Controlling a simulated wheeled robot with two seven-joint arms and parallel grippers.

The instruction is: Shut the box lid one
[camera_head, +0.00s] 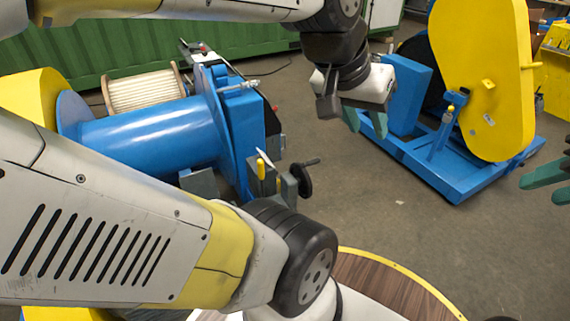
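No box or lid can be made out in this view. My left gripper (365,121) hangs in the upper middle, above the grey floor. Its two green fingers are apart, with nothing seen between them. My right gripper (541,190) shows only as two green fingers at the right edge, a gap between them; the rest is cut off. No object shows between those fingers. My large arm links cover the lower left and hide part of what lies beneath.
A round wooden tabletop (385,284) with a yellow rim shows at the bottom, partly hidden. A blue winch drum (150,135) stands left. A blue-framed machine with a yellow guard (480,80) stands right. Bare grey floor (400,215) lies between. A green wall (130,48) is behind.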

